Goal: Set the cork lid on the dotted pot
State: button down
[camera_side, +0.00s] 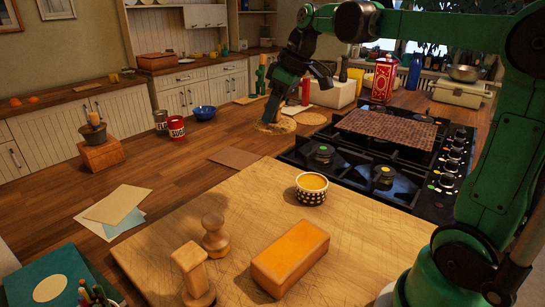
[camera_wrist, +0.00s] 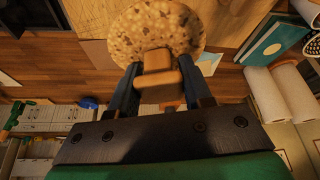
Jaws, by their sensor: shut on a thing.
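The dotted pot (camera_side: 311,197), black and white with an orange-yellow top surface, stands upright on the wooden worktop in the side view. My gripper (camera_side: 271,108) is shut on the wooden knob of the cork lid (camera_side: 275,128), behind and to the left of the pot and apart from it. In the wrist view my gripper (camera_wrist: 157,75) has a finger on each side of the block-like knob (camera_wrist: 156,62), and the round speckled lid (camera_wrist: 158,25) shows beyond it. The pot is not visible in the wrist view.
A black gas hob (camera_side: 330,155) lies right of the pot, with a brown woven mat (camera_side: 388,128) on it. An orange-topped wooden block (camera_side: 290,257) and a knobbed wooden piece (camera_side: 215,238) stand in front. Worktop around the pot is clear.

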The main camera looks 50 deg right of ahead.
jog(key=s+d+r+m+h, duration=0.15)
jog(key=s+d+r, duration=0.25)
jog(key=d, duration=0.5)
jog(key=m, duration=0.1)
send_near(305, 180)
jog(key=shift+y, duration=0.25)
jog(key=x, duration=0.5)
jog(key=shift+s+d+f, duration=0.1)
jog(key=shift+d, duration=0.1)
jog(key=shift+c, duration=1.9)
grip_release()
jog(key=shift+f, duration=0.15)
